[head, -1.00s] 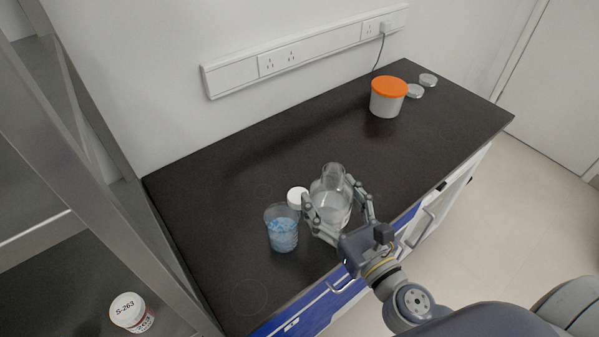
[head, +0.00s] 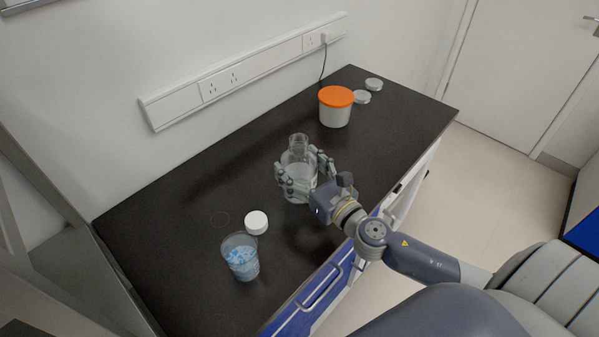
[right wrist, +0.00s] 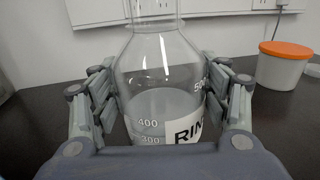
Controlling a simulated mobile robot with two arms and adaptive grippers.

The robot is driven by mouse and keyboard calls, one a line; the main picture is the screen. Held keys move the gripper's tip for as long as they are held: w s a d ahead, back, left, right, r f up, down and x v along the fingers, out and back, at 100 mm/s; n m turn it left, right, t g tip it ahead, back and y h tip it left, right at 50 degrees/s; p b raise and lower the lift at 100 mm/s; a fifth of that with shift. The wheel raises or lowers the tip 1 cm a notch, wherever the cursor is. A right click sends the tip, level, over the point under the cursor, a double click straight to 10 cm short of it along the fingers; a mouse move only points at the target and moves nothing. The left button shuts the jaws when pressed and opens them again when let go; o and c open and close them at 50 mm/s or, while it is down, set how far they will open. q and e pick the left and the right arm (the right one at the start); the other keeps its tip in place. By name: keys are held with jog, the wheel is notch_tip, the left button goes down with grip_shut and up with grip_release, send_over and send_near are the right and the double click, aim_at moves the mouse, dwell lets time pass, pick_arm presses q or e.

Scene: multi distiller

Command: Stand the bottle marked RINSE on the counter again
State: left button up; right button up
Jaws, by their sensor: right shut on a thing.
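The clear glass bottle (head: 298,160) is upright over the dark counter (head: 180,190), with cloudy liquid in its lower part. In the right wrist view the bottle (right wrist: 158,75) shows volume marks and a white label beginning "RIN" (right wrist: 188,128); the rest of the label is hidden. My right gripper (head: 300,178) is shut on the bottle, with fingers on both sides of its body. Its fingers also show in the right wrist view (right wrist: 160,95). I cannot tell whether the bottle's base touches the counter. My left gripper is not in view.
A white cap (head: 256,222) lies on the counter beside a beaker with blue contents (head: 241,260). A white tub with an orange lid (head: 335,108) and two small silver lids (head: 373,84) are at the back right. Counter around the bottle is clear.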

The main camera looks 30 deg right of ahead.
jog(key=shift+w+d+r, duration=0.1)
jog(key=shift+w+d, duration=0.05)
jog(key=shift+w, duration=0.15)
jog(key=shift+f, duration=0.3)
jog(key=shift+f+b, duration=0.8)
jog(key=shift+f, duration=0.7)
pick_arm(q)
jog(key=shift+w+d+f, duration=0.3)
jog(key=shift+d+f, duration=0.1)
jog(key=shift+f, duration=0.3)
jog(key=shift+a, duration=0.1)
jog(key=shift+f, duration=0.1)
pick_arm(e)
jog(key=shift+f, duration=0.2)
jog(key=o, duration=1.7)
jog(key=shift+s, duration=0.1)
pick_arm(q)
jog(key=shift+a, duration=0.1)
